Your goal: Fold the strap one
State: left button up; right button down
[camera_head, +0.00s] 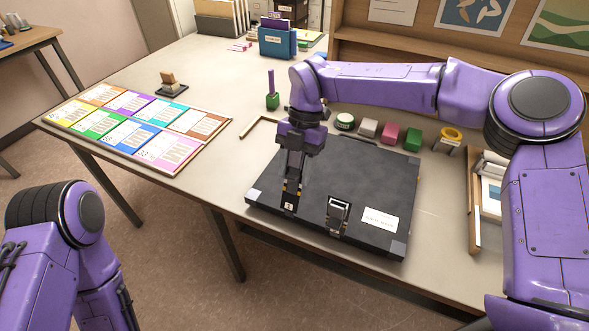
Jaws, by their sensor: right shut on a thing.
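A flat black case (355,185) with grey corners lies closed on the table. A white label (380,219) is on its lid near the front right. A dark strap with a metal buckle (338,212) sits at the front edge, right of my gripper. My right gripper (291,194) points down at the front left of the case and is shut on a second dark strap (289,208), mostly hidden by the fingers. My left arm shows at the lower left, but its gripper is outside the picture.
A board of coloured cards (135,125) lies on the table at left. A stamp on a dark pad (171,84), a green block with a purple rod (272,100) and several small blocks (390,133) stand behind the case. A wooden tray (474,210) is at right.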

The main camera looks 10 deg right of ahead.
jog(key=shift+w+d+f, duration=0.1)
jog(key=shift+d, duration=0.05)
jog(key=c, duration=0.6)
grip_release()
jog(key=shift+o, duration=0.4)
jog(key=shift+w, duration=0.15)
jog(key=b+v, duration=0.1)
jog(key=v, duration=0.9)
jog(key=shift+d, duration=0.2)
jog(key=shift+w, duration=0.1)
